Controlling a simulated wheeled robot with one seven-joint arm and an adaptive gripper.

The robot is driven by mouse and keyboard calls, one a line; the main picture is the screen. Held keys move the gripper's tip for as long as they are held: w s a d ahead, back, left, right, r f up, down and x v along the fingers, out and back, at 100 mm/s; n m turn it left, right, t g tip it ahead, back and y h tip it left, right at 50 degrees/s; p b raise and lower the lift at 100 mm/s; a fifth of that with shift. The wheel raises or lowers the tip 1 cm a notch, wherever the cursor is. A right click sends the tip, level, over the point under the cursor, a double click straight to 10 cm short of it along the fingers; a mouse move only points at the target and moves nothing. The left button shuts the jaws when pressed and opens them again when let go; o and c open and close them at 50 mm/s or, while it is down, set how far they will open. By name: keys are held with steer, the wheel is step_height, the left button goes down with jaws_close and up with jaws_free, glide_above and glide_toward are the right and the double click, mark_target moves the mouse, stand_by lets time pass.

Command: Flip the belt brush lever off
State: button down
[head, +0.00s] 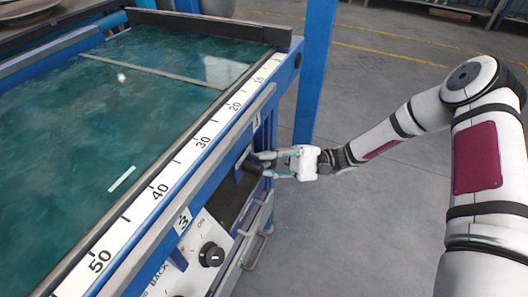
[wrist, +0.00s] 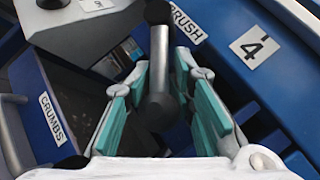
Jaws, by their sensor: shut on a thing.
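The belt brush lever (wrist: 159,62) is a grey rod with dark ends, beside a "BRUSH" label (wrist: 188,24) in the wrist view. It stands between the two teal-padded fingers of my gripper (wrist: 162,75). The gripper is shut on the lever. In the head view, my gripper (head: 262,164) reaches the side of the blue machine from the right, and the lever's dark end (head: 251,165) shows at the fingertips. The lever's mount is partly hidden there.
A white panel (head: 200,245) with a black knob (head: 211,254) is nearer on the machine's side. A ruler strip (head: 160,190) runs along the dark green top. A blue post (head: 316,70) stands behind my gripper. A "CRUMBS" label (wrist: 52,118) is at left.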

steer(key=shift+s+a+f+m+t+y+p, duration=0.2)
steer(key=shift+s+f+m+t+y+p, duration=0.6)
steer(key=shift+m+t, duration=1.75)
steer(key=shift+s+a+f+m+t+y+p, duration=0.35)
steer(key=shift+s+m+t+y, duration=0.4)
steer(key=shift+m+t+y, duration=1.75)
steer(key=shift+s+a+f+m+t+y+p, duration=0.1)
steer(key=shift+s+f+m+t+p, duration=0.65)
steer(key=shift+m, duration=3)
steer(key=shift+s+r+m+t, duration=0.15)
steer(key=shift+r+m+t, duration=0.2)
steer(key=shift+t, duration=0.35)
steer(key=c, duration=1.6)
jaws_free()
steer(key=shift+r, duration=0.1)
steer(key=shift+a, duration=0.1)
steer(key=v, duration=1.2)
